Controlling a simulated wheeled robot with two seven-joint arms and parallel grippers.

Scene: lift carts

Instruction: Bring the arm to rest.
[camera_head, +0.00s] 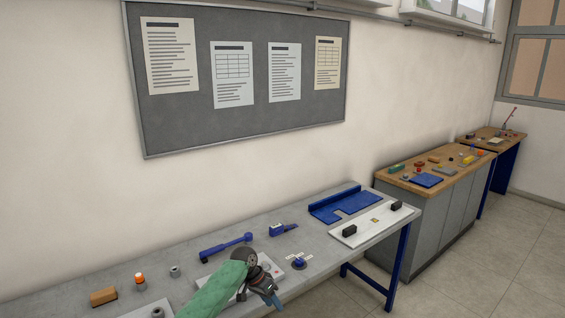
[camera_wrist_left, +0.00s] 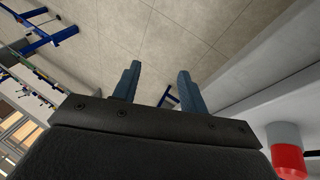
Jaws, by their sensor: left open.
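My left arm comes in from the bottom of the head view in a green sleeve. My left gripper (camera_head: 273,298) is in front of the near edge of the grey table (camera_head: 185,262). In the left wrist view, the two blue fingers of the left gripper (camera_wrist_left: 156,84) stand apart with nothing between them. Floor tiles show beyond them. My right gripper is in neither view.
The table carries a blue tool (camera_head: 226,247), a blue fixture (camera_head: 340,203), a white tray (camera_head: 372,226) with black blocks and an orange-brown block (camera_head: 103,297). A wooden-topped cabinet (camera_head: 436,168) stands to the right. The floor (camera_head: 430,275) at right is clear.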

